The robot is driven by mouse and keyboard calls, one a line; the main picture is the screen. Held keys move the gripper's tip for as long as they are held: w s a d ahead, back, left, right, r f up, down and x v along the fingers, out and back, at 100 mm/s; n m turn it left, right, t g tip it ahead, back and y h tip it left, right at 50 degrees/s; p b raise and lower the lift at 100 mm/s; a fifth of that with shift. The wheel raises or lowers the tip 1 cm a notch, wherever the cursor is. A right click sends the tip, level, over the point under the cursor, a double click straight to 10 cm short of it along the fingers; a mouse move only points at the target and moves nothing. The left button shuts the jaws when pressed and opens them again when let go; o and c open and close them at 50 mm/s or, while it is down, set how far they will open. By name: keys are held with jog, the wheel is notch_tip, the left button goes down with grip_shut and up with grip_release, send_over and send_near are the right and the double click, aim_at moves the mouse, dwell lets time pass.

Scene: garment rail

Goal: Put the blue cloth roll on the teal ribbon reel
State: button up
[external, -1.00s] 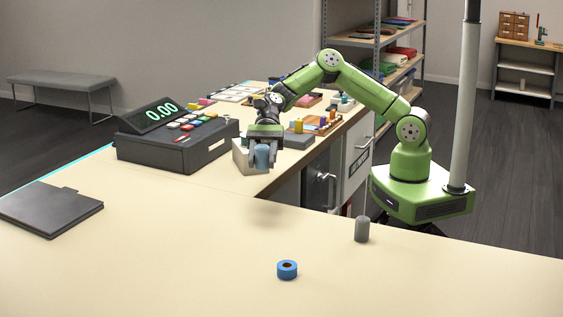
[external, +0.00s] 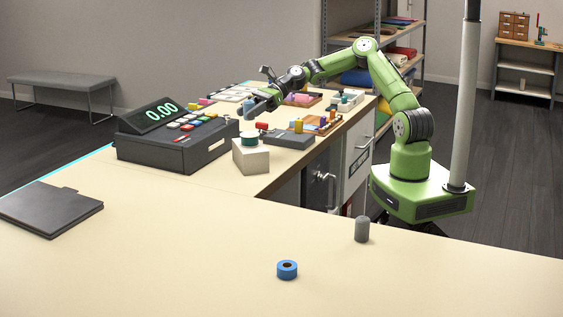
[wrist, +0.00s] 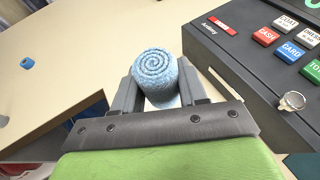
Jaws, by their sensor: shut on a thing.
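The blue cloth roll (wrist: 155,72) is between the fingers of my gripper (wrist: 152,95), its spiral end facing the wrist camera. In the external view, my gripper (external: 256,106) is shut on the roll, a small blue shape (external: 248,107) partly hidden at the fingers. The teal ribbon reel (external: 249,138) lies on top of a white block (external: 251,158) near the counter's edge. The roll appears above and behind the reel in the external view, apart from it. The reel cannot be made out in the wrist view.
A dark cash register (external: 178,138) stands just left of the block. A grey box (external: 289,140) and several small coloured items lie behind it. A blue tape roll (external: 287,270) and a grey cylinder (external: 362,229) stand on the front counter, which is otherwise largely clear.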

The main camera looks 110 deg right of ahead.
aim_at(250, 134)
notch_tip(250, 134, down, 5)
jog(key=shift+b, duration=0.5)
jog(key=shift+r, duration=0.1)
jog(key=o, duration=1)
